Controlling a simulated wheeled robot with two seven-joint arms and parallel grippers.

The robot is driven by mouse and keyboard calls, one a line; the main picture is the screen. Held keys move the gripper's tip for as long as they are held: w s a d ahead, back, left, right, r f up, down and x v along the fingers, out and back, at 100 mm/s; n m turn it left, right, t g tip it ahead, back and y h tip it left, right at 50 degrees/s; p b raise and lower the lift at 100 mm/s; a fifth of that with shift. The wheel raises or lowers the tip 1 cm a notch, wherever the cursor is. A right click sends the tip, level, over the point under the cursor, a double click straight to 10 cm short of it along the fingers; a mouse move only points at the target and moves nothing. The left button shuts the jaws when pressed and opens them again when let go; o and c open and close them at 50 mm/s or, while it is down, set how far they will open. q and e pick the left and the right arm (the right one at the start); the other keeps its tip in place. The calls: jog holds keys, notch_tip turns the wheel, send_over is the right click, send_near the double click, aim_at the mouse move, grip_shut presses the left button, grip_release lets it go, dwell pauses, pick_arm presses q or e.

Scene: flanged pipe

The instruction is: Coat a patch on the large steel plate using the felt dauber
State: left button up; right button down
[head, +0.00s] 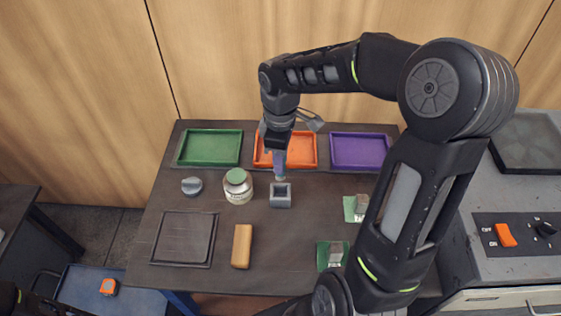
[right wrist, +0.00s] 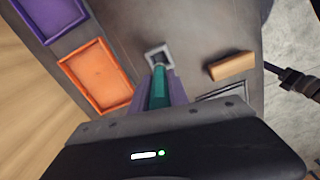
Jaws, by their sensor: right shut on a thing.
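My right gripper (head: 279,165) points down over the back middle of the table. It is shut on the felt dauber, whose teal handle (right wrist: 158,88) shows between the fingers in the right wrist view. The dauber's lower end is just above or in the small grey square holder (head: 280,196); I cannot tell which. The felt tip is hidden. The large steel plate (head: 183,238) appears to be the dark square at the table's front left. A jar with a green lid (head: 237,185) stands left of the holder. Part of my left arm shows at lower left; its jaws are unclear.
Green (head: 210,148), orange (head: 302,150) and purple (head: 360,151) trays line the back. A tan block (head: 242,246) lies right of the plate, a grey knob-like piece (head: 192,186) behind it. Small metal pieces sit on green pads (head: 350,209) at right.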

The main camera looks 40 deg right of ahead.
jog(key=w+a+r+t+y, duration=0.2)
jog(key=w+a+r+y, duration=0.1)
jog(key=w+a, duration=0.3)
jog(key=shift+w+a+r, duration=0.25)
jog(key=shift+w+r, duration=0.5)
jog(key=shift+r, duration=0.1)
jog(key=shift+f, duration=0.15)
jog(key=shift+f+b, duration=1.6)
jog(key=shift+f, duration=1.3)
jog(key=shift+s+f+b, duration=0.1)
jog(key=shift+f+b, duration=0.5)
jog(key=shift+f, duration=0.05)
jog(key=shift+r, duration=0.15)
notch_tip(320, 180, up, 7)
jog(key=p, duration=0.4)
